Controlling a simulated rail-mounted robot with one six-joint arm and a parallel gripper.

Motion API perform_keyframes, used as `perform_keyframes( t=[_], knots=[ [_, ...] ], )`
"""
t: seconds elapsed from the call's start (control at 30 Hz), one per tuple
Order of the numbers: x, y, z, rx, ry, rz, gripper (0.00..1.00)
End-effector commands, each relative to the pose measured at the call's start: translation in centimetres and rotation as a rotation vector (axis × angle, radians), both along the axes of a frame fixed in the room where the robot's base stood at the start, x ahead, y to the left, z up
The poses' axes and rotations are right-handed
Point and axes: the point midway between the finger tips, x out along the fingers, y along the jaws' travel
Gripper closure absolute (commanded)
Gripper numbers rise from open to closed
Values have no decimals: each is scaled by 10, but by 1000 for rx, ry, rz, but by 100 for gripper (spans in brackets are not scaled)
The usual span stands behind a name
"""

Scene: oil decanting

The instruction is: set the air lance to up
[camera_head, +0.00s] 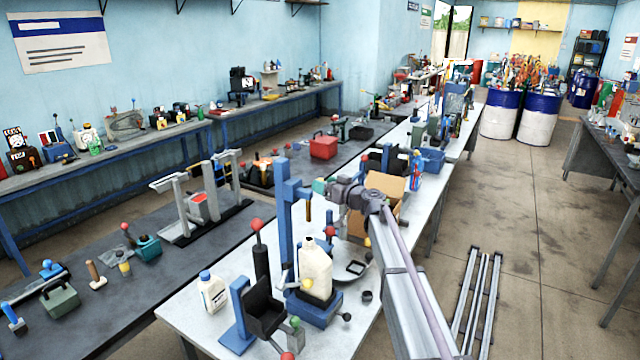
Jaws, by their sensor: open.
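A tall blue post (285,225) stands on the near light-topped bench, with a short blue arm near its top. A thin brown rod (308,212) hangs upright from that arm; it looks like the air lance, but it is too small to be sure. Below it a cream jug (316,268) sits in a blue base (314,308). My gripper (321,187) is open, at the right side of the blue arm, at about the height of the rod's top. Its fingers are small here, and I cannot tell whether they touch anything.
A black lever with a red ball (256,225) stands left of the post. A white bottle (212,291) and a blue stand with a black cradle (262,312) are in front. An open cardboard box (385,184) is behind my wrist. Floor rails (478,300) lie at right.

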Motion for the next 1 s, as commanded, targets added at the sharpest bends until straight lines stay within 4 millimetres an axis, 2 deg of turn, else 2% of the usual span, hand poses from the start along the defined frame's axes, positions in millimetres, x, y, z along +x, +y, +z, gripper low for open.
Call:
perform_keyframes(
  t=[0.03, 0.2, 0.33, 0.7, 0.83, 0.87, 0.97, 1.0],
  knots=[
    [-11, -11, 0, 0, 0, -3, 36],
    [-39, -42, 0, 0, 0, -1, 36],
    [-51, -57, 0, 0, 0, -1, 36],
    [-53, -62, 0, 6, 7, 0, 36],
    [-61, -56, -6, 63, 132, 45, 36],
    [-70, -53, -14, 56, 195, 69, 36],
    [-133, -49, -59, -50, 485, 124, 36],
    [-162, -51, -85, -109, 606, 121, 36]
  ],
)
